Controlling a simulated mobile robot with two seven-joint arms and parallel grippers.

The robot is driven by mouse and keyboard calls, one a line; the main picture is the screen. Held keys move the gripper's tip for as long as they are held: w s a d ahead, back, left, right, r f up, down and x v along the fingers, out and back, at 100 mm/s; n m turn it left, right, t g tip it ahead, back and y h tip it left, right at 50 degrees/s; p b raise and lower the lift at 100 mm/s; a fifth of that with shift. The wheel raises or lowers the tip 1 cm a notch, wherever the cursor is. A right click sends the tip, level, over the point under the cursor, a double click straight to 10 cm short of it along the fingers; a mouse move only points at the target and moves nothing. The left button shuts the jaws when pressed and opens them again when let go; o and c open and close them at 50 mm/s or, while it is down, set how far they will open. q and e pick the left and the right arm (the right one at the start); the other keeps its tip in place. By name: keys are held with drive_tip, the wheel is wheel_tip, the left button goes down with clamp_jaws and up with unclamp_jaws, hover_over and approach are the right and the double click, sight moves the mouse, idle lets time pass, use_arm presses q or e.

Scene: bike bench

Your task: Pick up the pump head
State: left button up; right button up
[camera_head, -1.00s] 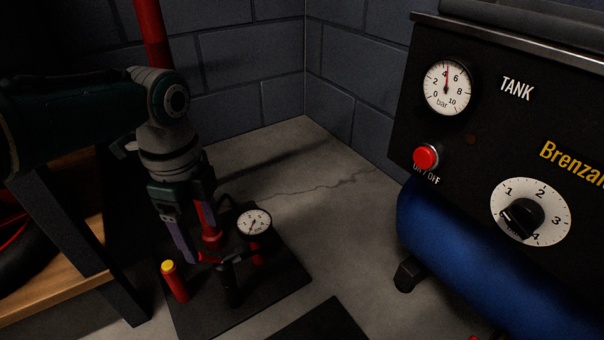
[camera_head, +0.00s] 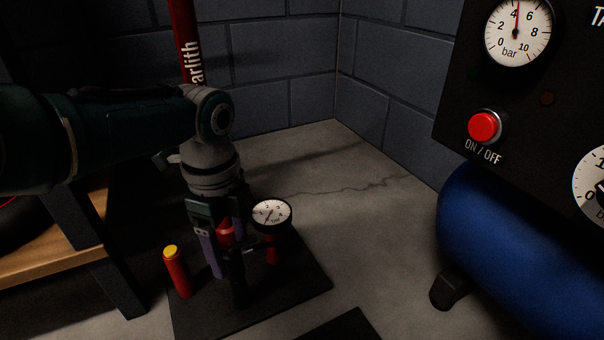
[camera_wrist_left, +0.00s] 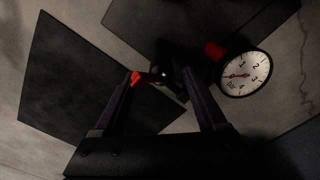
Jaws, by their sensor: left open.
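The pump head, a small black piece with a red part (camera_wrist_left: 135,77), shows in the left wrist view between my finger ends, its dark body (camera_wrist_left: 163,73) hard to make out. In the head view the black piece (camera_head: 238,285) stands upright close by my fingers, partly hidden. My left gripper (camera_head: 226,268) points down at it, open, with a purple finger on the left. In the left wrist view the gripper (camera_wrist_left: 160,80) has its fingers apart on either side of the head; contact cannot be told. My right gripper is out of view.
A round white gauge (camera_head: 271,213) stands just right of the gripper. A red cylinder with a yellow top (camera_head: 177,272) is to its left. Both are over a dark mat (camera_head: 310,285). A blue compressor tank (camera_head: 510,240) is at right, a wooden bench (camera_head: 60,255) at left.

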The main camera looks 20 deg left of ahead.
use_arm(q)
drive_tip(key=shift+w+d+f, duration=0.1)
drive_tip(key=shift+f, duration=0.15)
drive_tip(key=shift+w, duration=0.1)
drive_tip(key=shift+c, duration=1.3)
drive_tip(key=c, duration=0.4)
clamp_jaws()
